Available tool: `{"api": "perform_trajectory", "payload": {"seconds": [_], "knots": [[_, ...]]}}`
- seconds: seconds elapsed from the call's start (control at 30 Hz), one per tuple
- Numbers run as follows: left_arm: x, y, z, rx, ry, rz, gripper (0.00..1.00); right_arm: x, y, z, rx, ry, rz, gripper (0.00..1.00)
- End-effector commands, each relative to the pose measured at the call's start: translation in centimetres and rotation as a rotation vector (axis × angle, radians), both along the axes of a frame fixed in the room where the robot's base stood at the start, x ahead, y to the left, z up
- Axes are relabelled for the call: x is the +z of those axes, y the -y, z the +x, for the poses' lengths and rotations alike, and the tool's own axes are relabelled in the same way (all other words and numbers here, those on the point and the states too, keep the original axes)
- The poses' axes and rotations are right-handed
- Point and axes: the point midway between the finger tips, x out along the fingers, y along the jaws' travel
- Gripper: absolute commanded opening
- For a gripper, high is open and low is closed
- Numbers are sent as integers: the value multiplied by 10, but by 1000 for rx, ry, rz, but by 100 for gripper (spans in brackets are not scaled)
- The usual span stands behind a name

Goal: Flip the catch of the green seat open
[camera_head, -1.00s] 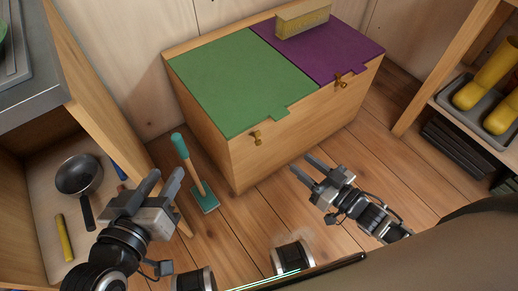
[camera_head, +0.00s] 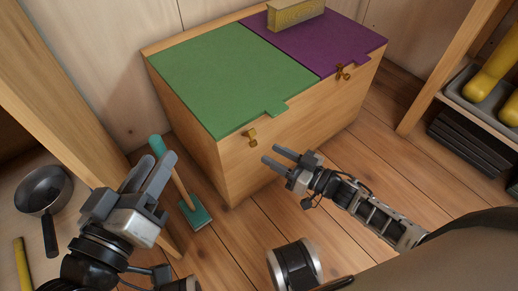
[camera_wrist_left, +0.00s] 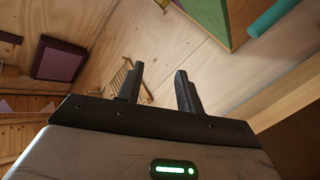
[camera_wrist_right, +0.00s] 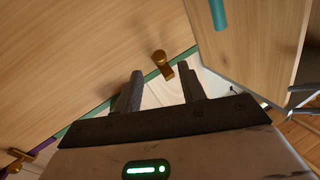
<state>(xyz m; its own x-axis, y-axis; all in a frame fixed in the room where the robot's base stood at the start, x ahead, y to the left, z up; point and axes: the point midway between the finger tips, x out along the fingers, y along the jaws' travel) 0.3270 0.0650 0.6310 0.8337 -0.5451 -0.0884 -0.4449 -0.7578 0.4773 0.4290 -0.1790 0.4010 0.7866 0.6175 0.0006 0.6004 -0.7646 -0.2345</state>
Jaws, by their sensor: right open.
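The green seat (camera_head: 225,75) is a flat, closed lid on the left half of a wooden bench box. Its small brass catch (camera_head: 251,136) sits on the front face near the lid edge, beside the lid's tab. My right gripper (camera_head: 270,155) is open and empty, in front of the box and slightly right of and below this catch. In the right wrist view the catch (camera_wrist_right: 160,60) shows ahead between the two fingers, apart from them. My left gripper (camera_head: 154,160) is open and empty, left of the box near a teal-headed tool.
A purple seat (camera_head: 330,45) with its own brass catch (camera_head: 343,72) and a yellowish block (camera_head: 296,13) adjoins on the right. The teal tool (camera_head: 195,215) stands by the box's left side. A shelf with a pan (camera_head: 43,190) is at left. Floor before the box is clear.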

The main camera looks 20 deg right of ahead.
Motion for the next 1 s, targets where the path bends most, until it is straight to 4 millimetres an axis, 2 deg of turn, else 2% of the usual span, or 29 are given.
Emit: {"api": "perform_trajectory", "payload": {"seconds": [0.1, 0.3, 0.7, 0.73, 0.8, 0.87, 1.0], "knots": [[2, 0, 2, 3, 34, -20, 36, -2, -15, 19, 0, 3, 1, 40], [17, -2, 11, 13, 146, 5, 36, -1, -30, 39, -1, 1, 0, 40], [22, -3, 13, 20, 184, 16, 36, 0, -34, 44, -1, -1, -1, 40], [22, -3, 13, 20, 184, 16, 36, 0, -34, 44, -1, 0, 0, 35], [22, -3, 13, 20, 183, 17, 36, 0, -34, 44, -1, 0, 0, 15], [22, -3, 13, 20, 183, 16, 36, 0, -34, 44, -1, 0, 0, 0], [20, -3, 13, 20, 182, 17, 36, -1, -34, 44, -1, 1, 0, 0]]}}
